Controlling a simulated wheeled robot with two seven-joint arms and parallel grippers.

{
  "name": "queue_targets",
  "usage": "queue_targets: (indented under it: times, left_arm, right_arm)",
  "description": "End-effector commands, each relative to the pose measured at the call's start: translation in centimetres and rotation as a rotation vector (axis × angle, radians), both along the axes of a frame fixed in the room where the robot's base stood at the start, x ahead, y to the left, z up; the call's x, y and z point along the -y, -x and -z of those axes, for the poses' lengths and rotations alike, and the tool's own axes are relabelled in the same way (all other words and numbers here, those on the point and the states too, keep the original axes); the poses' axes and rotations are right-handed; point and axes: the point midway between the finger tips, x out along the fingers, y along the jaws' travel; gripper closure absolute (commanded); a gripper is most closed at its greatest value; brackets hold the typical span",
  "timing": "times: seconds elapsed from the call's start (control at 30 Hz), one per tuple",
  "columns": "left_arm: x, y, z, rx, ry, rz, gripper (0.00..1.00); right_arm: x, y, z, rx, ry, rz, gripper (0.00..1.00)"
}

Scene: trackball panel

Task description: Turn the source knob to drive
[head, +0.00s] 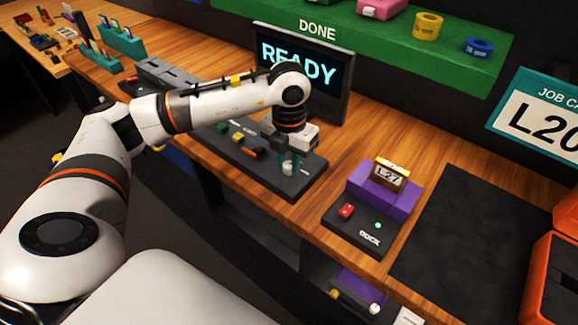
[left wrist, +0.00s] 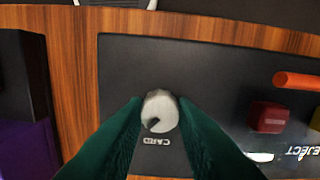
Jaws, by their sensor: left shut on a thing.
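The source knob (head: 287,168) is a small pale round knob at the right end of the dark trackball panel (head: 305,186). My left gripper (head: 289,160) comes down on it from above. In the left wrist view the green fingers stand on both sides of the knob (left wrist: 161,108) and are shut on it. A dark mark on the knob is at its lower left, towards the upside-down word CARD printed on the panel. Any drive label is hidden or out of view. My right gripper is not in view.
A screen (head: 333,75) behind the panel reads READY. To the right are a dock (head: 352,228) with a red button and green light, a purple block (head: 377,195) holding an L27 cartridge (head: 391,173), and a black mat (head: 470,235). An orange bin (head: 555,285) stands far right.

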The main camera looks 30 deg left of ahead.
Motion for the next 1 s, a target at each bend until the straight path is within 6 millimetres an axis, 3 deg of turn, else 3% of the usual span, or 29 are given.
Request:
queue_targets:
  times: [0.1, 0.5, 1.0]
  left_arm:
    - [0.0, -0.1, 0.3, 0.006, 0.001, 0.096, 0.98]
    - [0.0, -0.1, 0.0, 0.004, 0.0, 0.317, 0.98]
    - [0.0, -0.1, -0.2, 0.005, 0.0, 0.368, 0.98]
  right_arm:
    - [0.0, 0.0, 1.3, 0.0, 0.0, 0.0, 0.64]
    - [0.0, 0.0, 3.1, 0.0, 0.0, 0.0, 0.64]
    - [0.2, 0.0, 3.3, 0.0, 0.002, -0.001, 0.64]
